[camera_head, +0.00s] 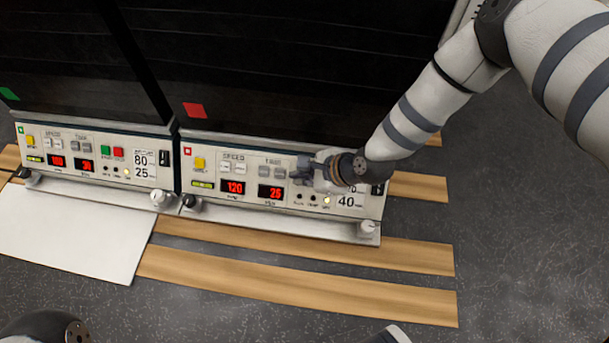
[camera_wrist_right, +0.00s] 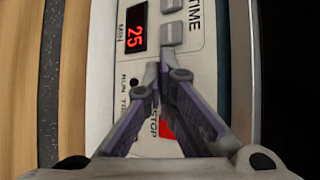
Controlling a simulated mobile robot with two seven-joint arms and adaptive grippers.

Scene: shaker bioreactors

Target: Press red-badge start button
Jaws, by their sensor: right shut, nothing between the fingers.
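The red badge (camera_head: 194,110) is on the dark front of the right-hand shaker, above its control panel (camera_head: 215,207). My right gripper (camera_head: 300,171) is shut and empty at this panel, right of the TIME keys. In the wrist view the shut fingertips (camera_wrist_right: 161,75) lie over the panel between the TIME keys and the STOP label. Part of a red button (camera_wrist_right: 166,128) shows between the fingers. The start button is hidden behind the gripper. I cannot tell whether the fingertips touch the panel. My left gripper is out of view.
The left-hand shaker has a green badge (camera_head: 9,94) and a similar panel with a green button (camera_head: 105,151) beside a red one (camera_head: 119,155). The right-hand panel's displays read 120 (camera_head: 233,187) and 25 (camera_head: 270,193). A white sheet (camera_head: 70,235) lies in front at left.

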